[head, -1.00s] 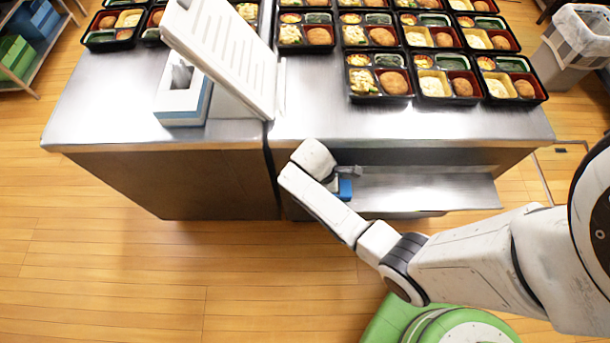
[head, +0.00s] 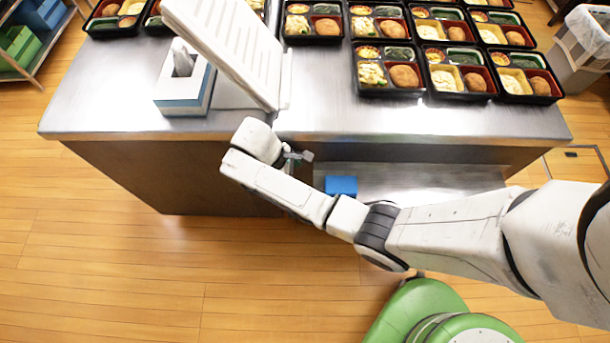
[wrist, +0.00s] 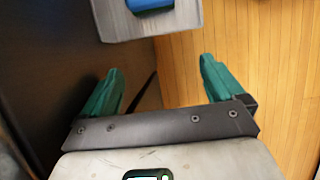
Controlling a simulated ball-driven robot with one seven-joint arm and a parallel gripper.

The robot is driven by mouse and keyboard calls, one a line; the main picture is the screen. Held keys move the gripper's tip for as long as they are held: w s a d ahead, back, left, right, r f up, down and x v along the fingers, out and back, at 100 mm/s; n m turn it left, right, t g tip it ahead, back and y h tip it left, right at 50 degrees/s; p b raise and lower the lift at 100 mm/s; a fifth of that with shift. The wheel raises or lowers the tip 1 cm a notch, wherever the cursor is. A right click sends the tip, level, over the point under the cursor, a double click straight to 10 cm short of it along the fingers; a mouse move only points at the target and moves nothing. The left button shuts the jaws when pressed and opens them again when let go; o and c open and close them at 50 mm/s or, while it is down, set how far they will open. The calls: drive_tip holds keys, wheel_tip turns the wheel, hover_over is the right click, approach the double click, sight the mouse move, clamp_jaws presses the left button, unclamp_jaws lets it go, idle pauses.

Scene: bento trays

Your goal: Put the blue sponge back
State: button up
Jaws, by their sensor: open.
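The blue sponge (head: 341,186) lies on the left end of the metal pull-out shelf (head: 430,180) under the counter. In the wrist view its blue edge (wrist: 150,5) shows at the top, on the grey shelf end (wrist: 183,22). My gripper (wrist: 160,68) is open, with two green fingers apart and nothing between them. In the head view my gripper is mostly hidden behind my wrist, to the left of the sponge and apart from it.
Several filled bento trays (head: 392,93) stand on the steel counter (head: 420,122). A white slatted panel (head: 225,45) and a tissue box (head: 183,93) stand at its left. The dark cabinet side (wrist: 40,70) is close to my left finger.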

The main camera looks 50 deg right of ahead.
drive_tip(key=s+a+r+m+t+y, duration=0.2)
drive_tip(key=s+m, duration=0.1)
drive_tip(key=s, duration=0.3)
drive_tip(key=s+a+r+m+t+y, duration=0.1)
drive_tip(key=s+a+r+m, duration=0.15)
drive_tip(key=s, duration=0.35)
drive_tip(key=s+d+r+m+t, duration=0.1)
drive_tip(key=s+d+r+m, duration=0.1)
drive_tip(key=s+r, duration=0.4)
drive_tip(key=shift+d+m+t, duration=0.3)
drive_tip(key=shift+d+m, duration=0.05)
drive_tip(key=shift+d, duration=0.4)
